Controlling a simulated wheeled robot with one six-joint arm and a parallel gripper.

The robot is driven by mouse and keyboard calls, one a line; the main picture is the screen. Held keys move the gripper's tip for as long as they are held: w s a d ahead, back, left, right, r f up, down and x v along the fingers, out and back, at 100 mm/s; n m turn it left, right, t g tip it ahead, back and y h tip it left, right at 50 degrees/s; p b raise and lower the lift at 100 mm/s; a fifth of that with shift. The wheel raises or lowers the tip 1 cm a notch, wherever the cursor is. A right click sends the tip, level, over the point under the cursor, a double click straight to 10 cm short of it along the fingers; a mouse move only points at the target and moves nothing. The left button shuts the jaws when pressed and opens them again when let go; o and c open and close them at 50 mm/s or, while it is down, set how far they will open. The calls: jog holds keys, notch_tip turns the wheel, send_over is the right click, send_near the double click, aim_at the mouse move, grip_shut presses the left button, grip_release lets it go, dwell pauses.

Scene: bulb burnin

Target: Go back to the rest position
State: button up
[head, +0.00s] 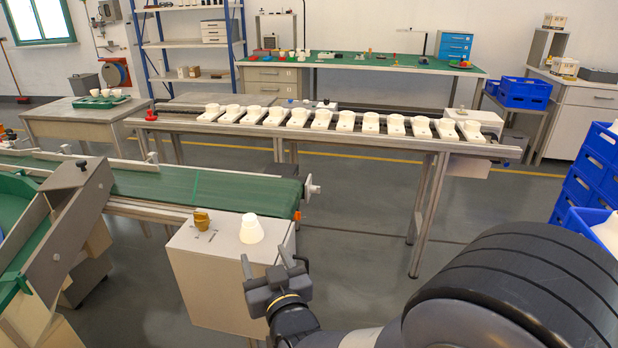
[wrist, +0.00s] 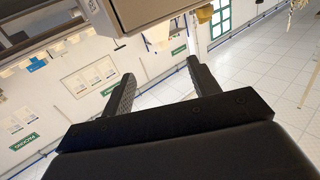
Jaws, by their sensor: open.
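My gripper (head: 263,268) is in the lower middle of the head view, in front of a grey box-shaped stand. Its two fingers stand apart with nothing between them. The wrist view also shows the gripper (wrist: 162,88) with both dark fingers spread and empty. A white cone-shaped piece (head: 251,229) stands on top of the stand, a little beyond the fingertips and apart from them. A brass-coloured knob or fitting (head: 201,219) is on the same top, to its left.
The grey stand (head: 205,280) is close by my gripper. A green conveyor (head: 165,187) ends behind it. A long rail table (head: 350,143) carries a row of several white holders. Blue crates (head: 578,187) are stacked at the right. Grey floor (head: 360,240) is open between stand and rail table.

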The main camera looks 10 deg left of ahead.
aim_at(251, 225)
jog(key=x, duration=1.1)
jog(key=shift+w+a+f, duration=0.1)
jog(key=shift+w, duration=0.05)
jog(key=shift+w+a+r, duration=0.1)
jog(key=shift+r, duration=0.85)
jog(key=shift+w+r, duration=0.15)
jog(key=shift+r, duration=0.8)
